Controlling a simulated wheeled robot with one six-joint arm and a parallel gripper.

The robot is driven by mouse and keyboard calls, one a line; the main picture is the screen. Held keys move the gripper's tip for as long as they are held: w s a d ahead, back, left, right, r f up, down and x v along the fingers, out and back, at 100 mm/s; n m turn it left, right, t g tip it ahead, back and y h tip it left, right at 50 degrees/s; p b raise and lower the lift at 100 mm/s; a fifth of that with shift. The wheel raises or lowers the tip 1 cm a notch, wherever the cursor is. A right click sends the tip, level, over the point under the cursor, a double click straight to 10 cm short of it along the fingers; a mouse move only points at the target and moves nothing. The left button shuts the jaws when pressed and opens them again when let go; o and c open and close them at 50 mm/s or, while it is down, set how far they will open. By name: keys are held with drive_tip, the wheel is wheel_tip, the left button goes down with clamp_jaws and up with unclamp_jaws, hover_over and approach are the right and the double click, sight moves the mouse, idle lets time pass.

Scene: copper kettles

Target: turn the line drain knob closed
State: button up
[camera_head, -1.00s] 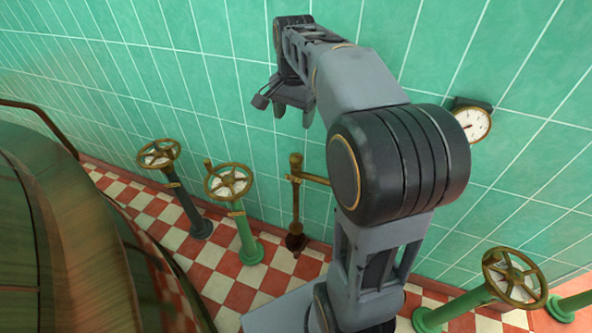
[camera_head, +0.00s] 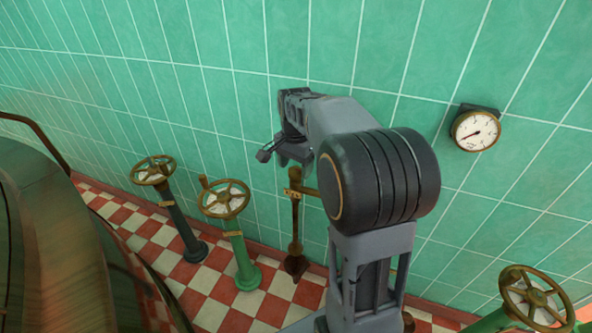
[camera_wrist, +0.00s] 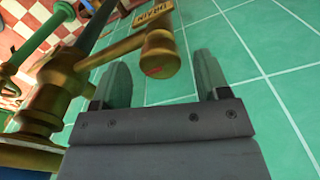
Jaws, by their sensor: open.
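The line drain knob (camera_wrist: 160,54) is a rounded brass knob with a small red mark, on a brass valve body (camera_wrist: 65,88) in the wrist view. A brass tag (camera_wrist: 140,34) with lettering like "DRAIN" hangs behind it. My gripper (camera_wrist: 161,62) is open, and the knob appears in the gap between its two fingers; I cannot tell whether they touch it. In the head view my gripper (camera_head: 293,159) is just above the brass drain pipe (camera_head: 295,225), and my arm hides the knob.
A green-stemmed handwheel (camera_head: 224,198) and a dark-stemmed one (camera_head: 153,170) stand to the left. Another handwheel (camera_head: 536,296) is at lower right. A gauge (camera_head: 475,131) hangs on the green tiled wall (camera_head: 215,60). A large copper kettle (camera_head: 65,240) fills the left side.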

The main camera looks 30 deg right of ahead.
drive_tip(key=shift+f, duration=0.45)
drive_tip(key=shift+c, duration=0.5)
drive_tip(key=c, duration=0.7)
drive_tip(key=shift+d, duration=0.1)
drive_tip(key=shift+c, duration=0.7)
